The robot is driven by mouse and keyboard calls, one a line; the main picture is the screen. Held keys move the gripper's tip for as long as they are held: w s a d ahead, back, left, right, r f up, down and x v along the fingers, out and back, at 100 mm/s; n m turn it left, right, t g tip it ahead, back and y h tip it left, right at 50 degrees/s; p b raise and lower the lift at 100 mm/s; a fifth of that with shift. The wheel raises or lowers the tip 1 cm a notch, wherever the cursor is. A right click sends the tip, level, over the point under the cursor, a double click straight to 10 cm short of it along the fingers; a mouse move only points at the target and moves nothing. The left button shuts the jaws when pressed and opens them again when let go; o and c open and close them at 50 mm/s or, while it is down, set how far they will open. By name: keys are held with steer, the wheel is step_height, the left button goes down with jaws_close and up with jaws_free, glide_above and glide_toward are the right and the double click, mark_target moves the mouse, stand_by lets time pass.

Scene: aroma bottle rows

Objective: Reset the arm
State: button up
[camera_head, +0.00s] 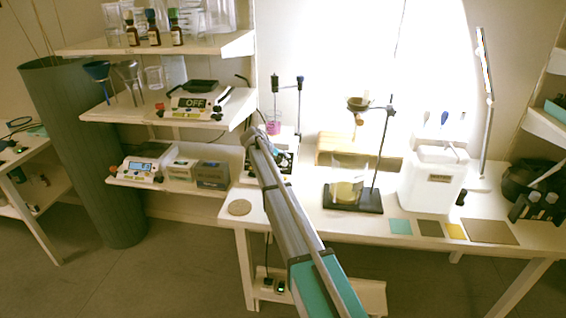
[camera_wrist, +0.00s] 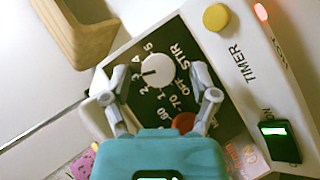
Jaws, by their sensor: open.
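My gripper (camera_wrist: 160,76) is open, with its two grey fingers spread apart. In the wrist view, the white STIR knob (camera_wrist: 158,70) on a black dial panel shows between the fingertips. I cannot tell whether the fingers touch it. A red knob (camera_wrist: 184,122) shows lower, near the right finger. In the head view, my arm (camera_head: 290,215) reaches up from the bottom to the stirrer (camera_head: 284,166) at the left end of the white bench. My gripper (camera_head: 256,139) is small there and partly hides the device.
A beaker with pink liquid (camera_head: 273,127) stands by the stirrer. Wall shelves with bottles (camera_head: 152,28) and an OFF device (camera_head: 195,103) are to the left. A stand (camera_head: 353,200) with a beaker and a white container (camera_head: 432,180) stand to the right. Coloured mats (camera_head: 401,226) lie in front.

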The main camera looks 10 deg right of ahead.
steer(key=s+d+f+m+y, duration=0.1)
steer(key=s, duration=0.7)
steer(key=s+d+f+m+g+y, duration=0.1)
steer(key=s, duration=0.7)
steer(key=s+d+f+y, duration=0.1)
steer(key=s, duration=0.7)
steer(key=shift+s+f+m+g+y, duration=0.1)
steer(key=shift+f+m+g+y, duration=0.1)
steer(key=shift+m+g+y, duration=0.15)
steer(key=s+a+f+m+y, duration=0.1)
steer(key=s+m+y, duration=0.25)
steer(key=s, duration=1.85)
step_height(320, 180, up, 13)
steer(key=n+p, duration=0.1)
steer(key=p, duration=1.2)
steer(key=shift+w+a+g+y, duration=0.25)
steer(key=shift+w+g+y, duration=0.05)
steer(key=shift+g+y, duration=0.1)
